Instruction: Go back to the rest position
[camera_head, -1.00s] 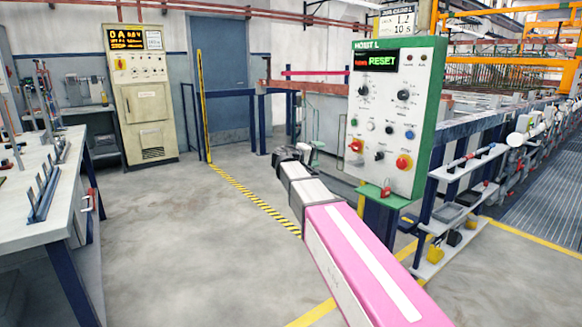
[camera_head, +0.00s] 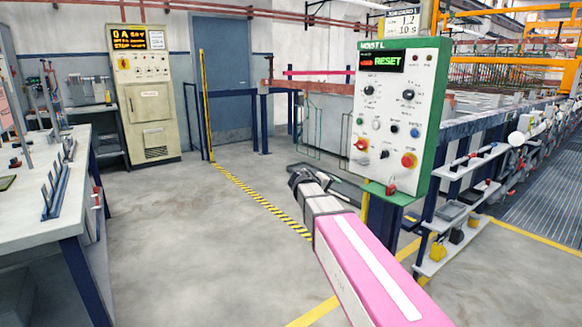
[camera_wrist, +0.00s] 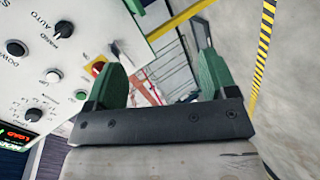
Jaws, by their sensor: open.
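My gripper (camera_head: 305,172) is at the end of my pink and grey arm, in front of and to the left of the hoist control panel (camera_head: 377,165). In the wrist view its two green fingers (camera_wrist: 162,75) stand apart with nothing between them. The panel is white with a green edge, a lit "RESET" display, several knobs and a red button (camera_head: 408,160). In the wrist view the panel (camera_wrist: 40,75) fills the left side, tilted. The gripper appears clear of the panel.
A workbench (camera_head: 45,215) with racks stands at the left. A beige cabinet (camera_head: 150,100) is at the back near a blue door (camera_head: 222,85). A shelf unit (camera_head: 460,205) and railings lie right of the panel. The floor (camera_head: 200,240) between bench and panel is clear.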

